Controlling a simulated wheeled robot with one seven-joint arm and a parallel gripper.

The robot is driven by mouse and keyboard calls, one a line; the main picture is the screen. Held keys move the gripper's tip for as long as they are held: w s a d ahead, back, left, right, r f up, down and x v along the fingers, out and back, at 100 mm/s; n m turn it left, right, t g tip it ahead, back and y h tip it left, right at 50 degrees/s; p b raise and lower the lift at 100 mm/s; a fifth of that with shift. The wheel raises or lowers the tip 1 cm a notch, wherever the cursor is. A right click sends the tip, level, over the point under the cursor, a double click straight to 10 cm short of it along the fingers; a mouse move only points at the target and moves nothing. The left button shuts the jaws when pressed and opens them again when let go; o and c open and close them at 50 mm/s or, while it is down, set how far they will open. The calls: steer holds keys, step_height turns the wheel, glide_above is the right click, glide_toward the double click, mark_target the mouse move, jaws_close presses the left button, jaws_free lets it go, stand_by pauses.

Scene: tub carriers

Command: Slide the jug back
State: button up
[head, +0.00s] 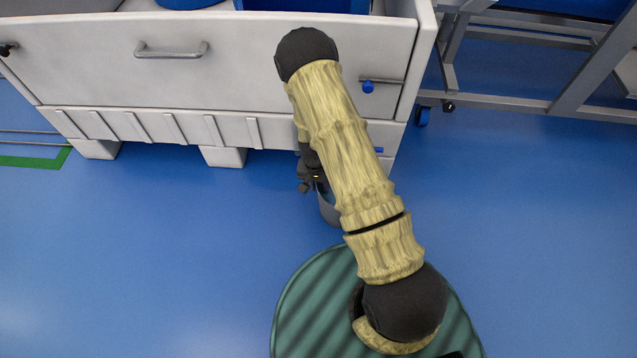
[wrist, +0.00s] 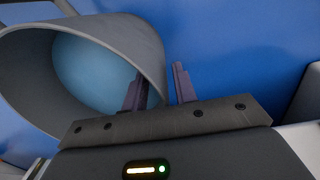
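The jug (wrist: 148,40) is a grey, round, open-topped vessel with a pale blue inside, filling the upper left of the wrist view. In the head view a small grey part of the jug (head: 329,210) shows by the floor, mostly hidden behind my arm. My gripper (wrist: 158,80) has its fingers apart. One finger overlaps the jug's mouth and the other is outside its right wall, with a blue gap showing beside that wall. I cannot tell whether the first finger touches the jug. In the head view my gripper (head: 316,184) is low, partly hidden by my arm.
A white carrier (head: 90,75) with a metal handle (head: 171,51) and slatted base stands just behind the jug. A grey metal frame (head: 520,97) on casters is at the right. The blue floor (head: 130,270) is clear at the left and front.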

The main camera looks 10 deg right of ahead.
jaws_close()
stand_by(0.3)
steer(key=shift+s+d, duration=0.1)
stand_by(1.0)
